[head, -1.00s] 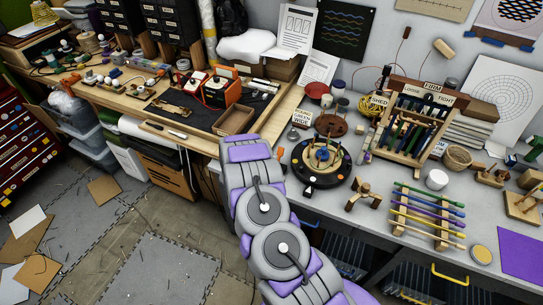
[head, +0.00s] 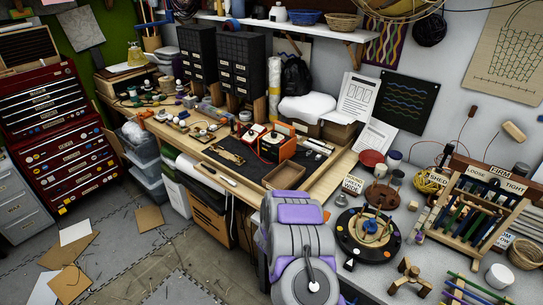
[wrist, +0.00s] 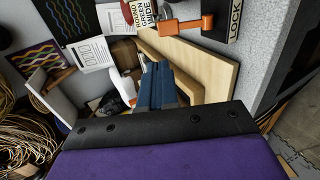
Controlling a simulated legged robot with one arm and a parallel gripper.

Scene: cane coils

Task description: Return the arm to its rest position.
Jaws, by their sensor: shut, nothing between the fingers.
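My arm (head: 300,245), grey with purple panels, rises from the bottom of the head view and looks folded near the front edge of the workbench. My gripper's fingers are hidden in that view. In the wrist view my gripper (wrist: 163,85) shows as blue fingers close together beyond a black and purple housing. The fingers are shut with nothing between them. Beyond them are a pale wooden board and an orange part beside a LOCK label.
The grey bench (head: 405,295) holds a round black turntable (head: 350,240), a wooden rack (head: 465,215) and a wooden peg stand (head: 410,275). A red tool chest (head: 65,125) stands at the left. Cardboard pieces (head: 75,255) lie on the mostly open floor.

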